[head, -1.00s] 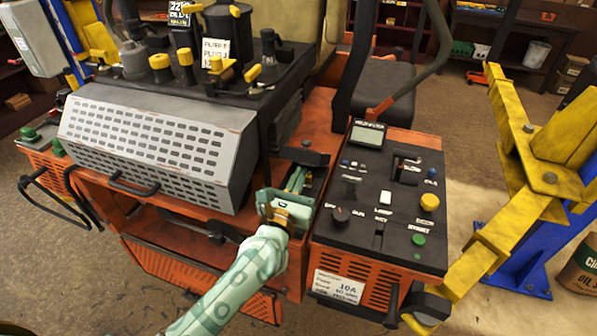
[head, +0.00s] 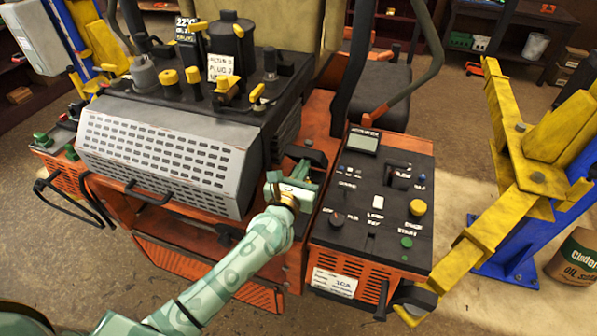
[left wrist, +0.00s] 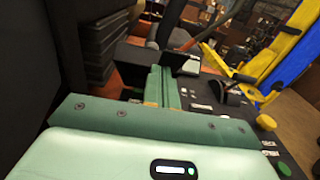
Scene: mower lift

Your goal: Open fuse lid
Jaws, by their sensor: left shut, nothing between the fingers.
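A black flap-like part (head: 305,155), which looks like the fuse lid, sits in the recess between the perforated grey cover and the control panel. In the left wrist view a black block (left wrist: 132,57) shows just beyond the fingers, on the left. My left gripper (head: 304,170) is shut and empty, its fingers pointing away into the recess. In the left wrist view the green fingers (left wrist: 160,85) lie together, their tips close to black parts; I cannot tell whether they touch. The gripper body hides part of the recess. My right gripper is not in view.
The black control panel (head: 347,225) with buttons and a small screen (head: 364,141) stands right of the gripper. The grey perforated cover (head: 165,155) is on the left. The black seat (head: 385,95) and bent bar (head: 425,65) are behind. A yellow lift arm (head: 470,250) stands right.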

